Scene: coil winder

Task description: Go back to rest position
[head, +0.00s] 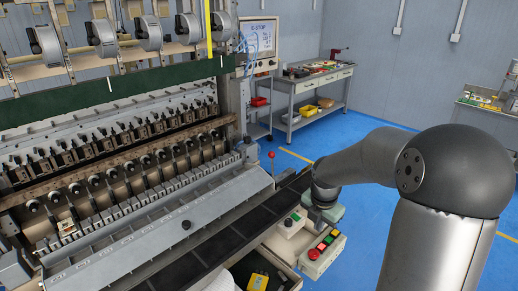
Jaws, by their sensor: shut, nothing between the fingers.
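My arm (365,160) comes in from the right, bends at a large dark rounded joint and reaches left to the front of the coil winder. Its far end (323,193) points down over the machine's front right corner, just above a pale green part. No gripper fingers can be made out there. I see nothing held. The coil winder (150,225) fills the left half, with a row of spindles and a long grey sloped front panel.
A control box (322,256) with coloured buttons and a red-knobbed lever (272,165) stand close to my arm's end. A workbench (315,90) with bins is at the back, and another table (485,105) at the right. Blue floor (365,125) lies open between them.

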